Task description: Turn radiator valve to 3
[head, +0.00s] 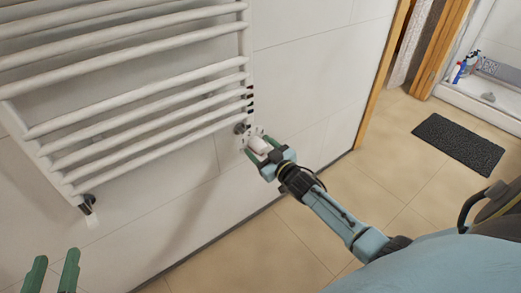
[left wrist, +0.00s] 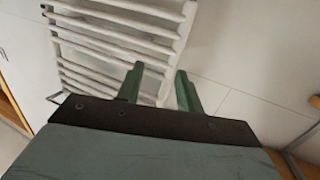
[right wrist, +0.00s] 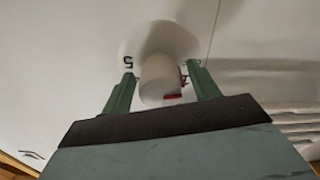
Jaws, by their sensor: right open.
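The white radiator valve knob (head: 258,146) is at the lower right corner of the white towel radiator (head: 130,88). My right gripper (head: 259,147) is open, with its green fingers on either side of the knob. In the right wrist view the rounded knob (right wrist: 160,78) lies between the fingertips, with a gap on at least the right side. A black "5" (right wrist: 128,62) shows on the white surface behind it, and a red mark (right wrist: 173,97) shows at the knob's lower right. The setting cannot be read. My left gripper (head: 55,272) is open and empty at the lower left.
The radiator bars run close to my right gripper on its left. A second pipe fitting (head: 87,203) is at the radiator's lower left. The tiled floor is open to the right, with a dark mat (head: 458,144) near the shower tray (head: 480,100).

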